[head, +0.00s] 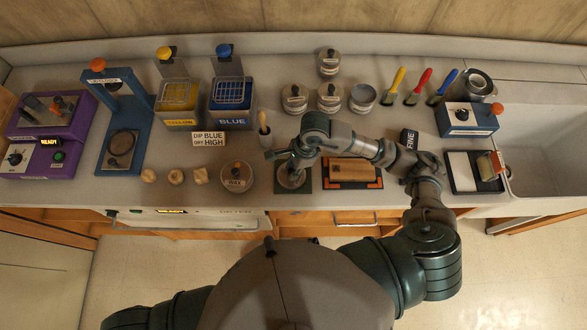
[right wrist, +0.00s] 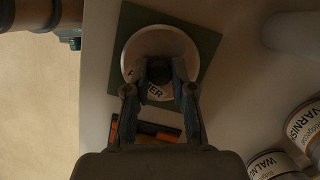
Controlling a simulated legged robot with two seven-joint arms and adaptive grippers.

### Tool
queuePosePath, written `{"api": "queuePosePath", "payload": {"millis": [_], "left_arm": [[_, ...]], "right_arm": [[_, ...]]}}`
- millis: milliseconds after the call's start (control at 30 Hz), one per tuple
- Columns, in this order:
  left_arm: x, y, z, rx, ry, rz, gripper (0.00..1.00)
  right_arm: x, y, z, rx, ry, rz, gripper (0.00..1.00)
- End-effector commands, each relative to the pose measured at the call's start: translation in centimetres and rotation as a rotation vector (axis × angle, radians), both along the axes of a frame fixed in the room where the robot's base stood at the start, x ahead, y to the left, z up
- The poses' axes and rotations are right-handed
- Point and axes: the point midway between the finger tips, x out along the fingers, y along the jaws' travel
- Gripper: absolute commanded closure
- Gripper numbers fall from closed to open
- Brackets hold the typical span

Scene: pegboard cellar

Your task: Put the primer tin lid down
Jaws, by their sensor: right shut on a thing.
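The primer tin lid (right wrist: 150,45) is a pale round disc with a dark knob and partly readable lettering. In the right wrist view my right gripper (right wrist: 158,75) is shut on its knob. The lid is over a green square mat (right wrist: 208,42); I cannot tell whether it touches the mat. In the head view my right gripper (head: 295,165) is above the same mat (head: 280,187), with its arm hiding part of the lid. An open tin with grey contents (head: 362,97) stands at the back. My left gripper is not in view.
A wooden block on a black and orange tray (head: 352,173) lies right of the mat. A wax tin (head: 237,177) stands left of it, and a brush (head: 264,130) behind left. Several lidded tins (head: 330,97) stand behind. The counter's front edge is close.

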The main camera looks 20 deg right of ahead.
Motion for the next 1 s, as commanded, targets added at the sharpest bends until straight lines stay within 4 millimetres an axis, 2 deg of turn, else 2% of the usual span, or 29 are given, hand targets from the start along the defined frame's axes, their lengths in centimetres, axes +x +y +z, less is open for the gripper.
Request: {"api": "queuePosePath", "payload": {"millis": [100, 367, 400, 500, 867, 1000], "left_arm": [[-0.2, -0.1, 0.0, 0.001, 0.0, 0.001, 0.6], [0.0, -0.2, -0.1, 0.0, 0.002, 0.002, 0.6], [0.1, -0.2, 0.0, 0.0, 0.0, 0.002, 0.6], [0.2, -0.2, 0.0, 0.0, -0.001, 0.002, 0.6], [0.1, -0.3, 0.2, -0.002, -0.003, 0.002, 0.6], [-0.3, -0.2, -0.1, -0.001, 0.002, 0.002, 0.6]], "right_arm": [[0.0, -0.2, -1.0, 0.0, 0.0, -0.001, 1.0], [0.0, -0.3, -1.1, 0.001, -0.001, -0.001, 1.0], [0.0, -0.3, -1.2, 0.001, -0.001, -0.001, 0.74], [0.0, -0.2, -1.1, 0.0, -0.001, -0.001, 0.51], [0.0, -0.1, -0.9, 0.0, -0.001, -0.001, 0.51], [0.2, -0.7, 1.0, 0.001, -0.006, -0.001, 0.51]]}}
